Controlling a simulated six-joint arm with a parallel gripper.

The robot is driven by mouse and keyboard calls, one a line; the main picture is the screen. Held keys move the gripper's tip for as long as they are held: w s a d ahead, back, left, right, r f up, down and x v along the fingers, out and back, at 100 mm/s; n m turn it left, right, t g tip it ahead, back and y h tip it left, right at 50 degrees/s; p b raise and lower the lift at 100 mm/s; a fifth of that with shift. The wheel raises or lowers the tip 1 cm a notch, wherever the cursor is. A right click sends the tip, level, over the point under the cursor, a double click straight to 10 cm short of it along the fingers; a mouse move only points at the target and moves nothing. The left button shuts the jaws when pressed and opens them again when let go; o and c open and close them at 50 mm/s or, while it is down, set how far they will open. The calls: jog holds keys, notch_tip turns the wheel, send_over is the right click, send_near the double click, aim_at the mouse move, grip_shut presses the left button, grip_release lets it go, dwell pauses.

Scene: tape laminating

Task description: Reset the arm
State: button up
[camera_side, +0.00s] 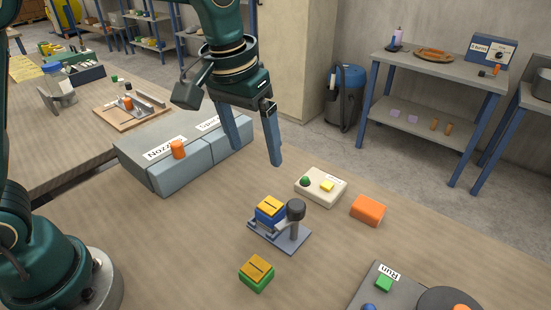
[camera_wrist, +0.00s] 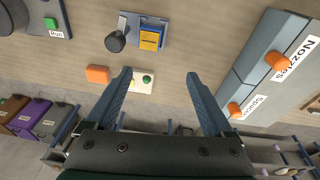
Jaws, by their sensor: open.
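My gripper (camera_side: 254,154) is open and empty, raised above the bench in the side view, with its fingers pointing down. In the wrist view my gripper (camera_wrist: 158,73) shows its two blue fingers wide apart with nothing between the tips. Below it on the bench, a blue block with a yellow top (camera_side: 270,209) sits in a small grey fixture (camera_side: 290,241) with a dark round knob (camera_side: 295,209); the block also shows in the wrist view (camera_wrist: 151,38). A green block with a yellow top (camera_side: 257,273) stands apart, in front of the fixture.
A cream button box (camera_side: 312,195) and an orange block (camera_side: 368,210) lie behind and right of the fixture. A panel labelled Run (camera_side: 366,286) is at front right. Grey drawers (camera_side: 177,180) with orange knobs stand left of my gripper. The bench front left of the fixture is clear.

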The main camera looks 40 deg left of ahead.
jog(key=s+a+r+t, duration=0.3)
jog(key=s+a+r, duration=0.2)
jog(key=s, duration=0.3)
jog(key=s+a+f, duration=0.1)
jog(key=s+f, duration=0.3)
jog(key=s, duration=0.3)
jog(key=shift+a+f+m+t, duration=0.2)
jog(key=shift+a+m+t, duration=0.1)
jog(key=shift+m, duration=0.1)
jog(key=shift+s, duration=0.1)
